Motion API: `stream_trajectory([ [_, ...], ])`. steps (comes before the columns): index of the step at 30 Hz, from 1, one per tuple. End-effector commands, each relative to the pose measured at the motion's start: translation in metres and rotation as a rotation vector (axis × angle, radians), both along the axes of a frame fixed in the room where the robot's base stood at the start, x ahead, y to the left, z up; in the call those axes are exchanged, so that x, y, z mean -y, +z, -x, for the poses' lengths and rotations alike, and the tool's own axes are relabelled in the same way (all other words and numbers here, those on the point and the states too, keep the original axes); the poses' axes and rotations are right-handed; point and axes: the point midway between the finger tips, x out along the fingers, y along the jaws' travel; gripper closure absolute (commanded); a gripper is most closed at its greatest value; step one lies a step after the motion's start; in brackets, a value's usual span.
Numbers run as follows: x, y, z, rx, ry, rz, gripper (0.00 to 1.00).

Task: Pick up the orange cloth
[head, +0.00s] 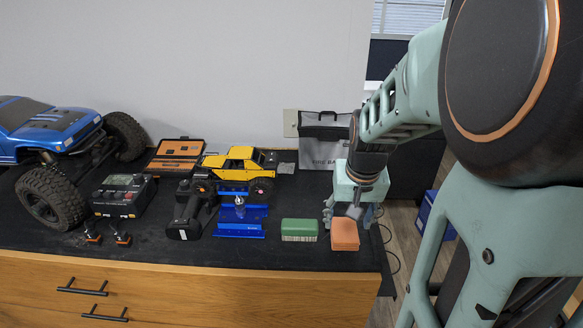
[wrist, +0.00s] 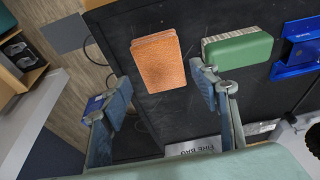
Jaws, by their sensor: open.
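The orange cloth (head: 344,234) is a folded, flat block on the black mat near the front right corner of the cabinet top. It also shows in the wrist view (wrist: 158,62), beyond and between my fingertips. My gripper (head: 350,212) is at the cloth in the head view, and partly overlaps it there. In the wrist view, my gripper (wrist: 160,92) has its two fingers wide apart with nothing between them. The cloth looks apart from both fingers.
A green brush (head: 299,230) lies just left of the cloth, close to one finger. A blue stand (head: 240,222), a black-handled tool (head: 190,212) and a yellow crawler (head: 240,163) are further left. A grey fire bag (head: 322,152) stands behind. The cabinet edge is right of the cloth.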

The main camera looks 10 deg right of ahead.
Motion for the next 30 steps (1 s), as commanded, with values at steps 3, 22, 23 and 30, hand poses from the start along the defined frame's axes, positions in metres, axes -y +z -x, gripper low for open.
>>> stream_trajectory([
  [3, 0.000, -0.008, -0.002, 0.000, 0.000, 0.000, 0.44],
  [22, 0.003, -0.048, -0.016, 0.002, 0.000, 0.001, 0.44],
  [23, 0.003, -0.048, -0.016, 0.002, 0.000, 0.001, 0.44],
  [30, 0.003, -0.049, -0.015, 0.002, 0.000, 0.001, 0.44],
])
